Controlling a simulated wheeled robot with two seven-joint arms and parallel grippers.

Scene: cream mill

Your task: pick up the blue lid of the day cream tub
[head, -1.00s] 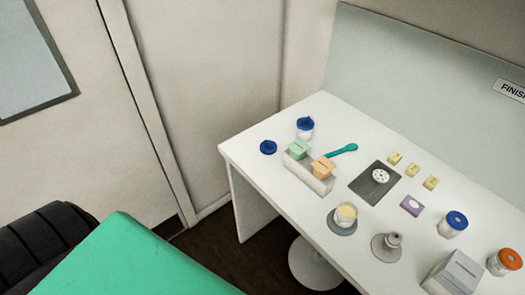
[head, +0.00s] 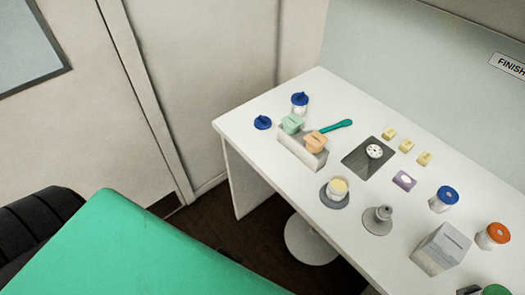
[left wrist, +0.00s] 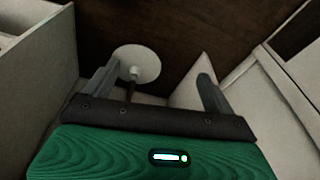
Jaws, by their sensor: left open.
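A loose blue lid (head: 263,122) with a raised grip lies on the white table (head: 240,122) near its left corner. Just right of it a small white tub wears a similar blue lid (head: 300,98). An open tub of cream (head: 336,188) stands on a grey disc at the front. A further jar with a flat blue top (head: 445,195) stands to the right. I cannot read which tub is the day cream. My right gripper is not in view.
A grey holder (head: 302,150) with green and orange blocks stands close to the loose lid, with a teal spoon (head: 333,128) behind. A round stool base (left wrist: 137,64) and a pale panel (left wrist: 40,65) show around my left gripper.

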